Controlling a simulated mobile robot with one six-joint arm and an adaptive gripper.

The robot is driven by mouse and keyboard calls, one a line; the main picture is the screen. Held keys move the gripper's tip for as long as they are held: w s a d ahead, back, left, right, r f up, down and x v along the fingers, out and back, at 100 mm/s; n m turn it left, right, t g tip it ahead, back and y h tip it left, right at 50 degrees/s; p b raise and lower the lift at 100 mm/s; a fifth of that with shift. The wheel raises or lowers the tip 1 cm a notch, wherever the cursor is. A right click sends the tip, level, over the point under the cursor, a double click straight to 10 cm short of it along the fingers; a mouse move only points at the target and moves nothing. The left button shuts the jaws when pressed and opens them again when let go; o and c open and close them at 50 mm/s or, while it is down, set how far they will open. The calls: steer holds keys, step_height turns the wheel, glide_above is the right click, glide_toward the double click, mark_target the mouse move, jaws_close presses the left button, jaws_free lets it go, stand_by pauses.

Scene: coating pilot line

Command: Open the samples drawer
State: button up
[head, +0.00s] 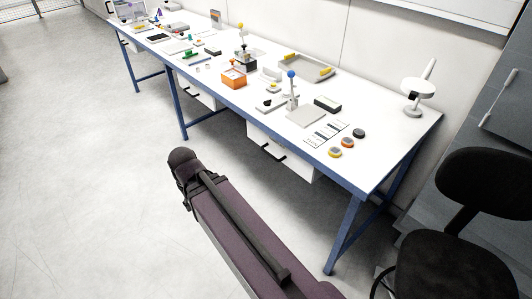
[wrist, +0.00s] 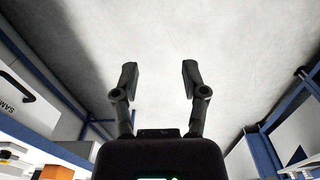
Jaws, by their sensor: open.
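In the wrist view, a white drawer front (wrist: 14,100) with the partial lettering "SAM" stands at the left edge, cut off by the frame. A black bar handle (wrist: 18,86) sits on it. My gripper (wrist: 158,80) is open and empty, its two dark fingers apart over bare floor, to the right of that drawer front. No label is readable there. My gripper's fingers cannot be made out in the head view.
The long white bench (head: 225,97) has blue legs and carries several small items. More white drawers (head: 195,90) hang farther along it. A black chair (head: 450,262) stands at the right. The grey floor (head: 90,165) left of the bench is clear.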

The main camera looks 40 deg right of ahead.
steer(key=n+t+h+b, duration=0.1)
steer(key=h+b, duration=1.5)
steer(key=b, duration=1.3)
glide_toward(266, 153)
steer(key=a, duration=0.2)
steer(key=a+r, duration=0.1)
steer(key=shift+s, duration=0.3)
steer(key=shift+f, duration=0.1)
steer(key=d+f+b, duration=0.1)
steer(key=d, duration=0.3)
steer(key=d+f+b, duration=0.1)
steer(key=d, duration=0.4)
steer(key=w+d, duration=0.1)
steer(key=d, duration=0.3)
steer(key=shift+d+f+b, duration=0.2)
steer(key=shift+f+b, duration=0.2)
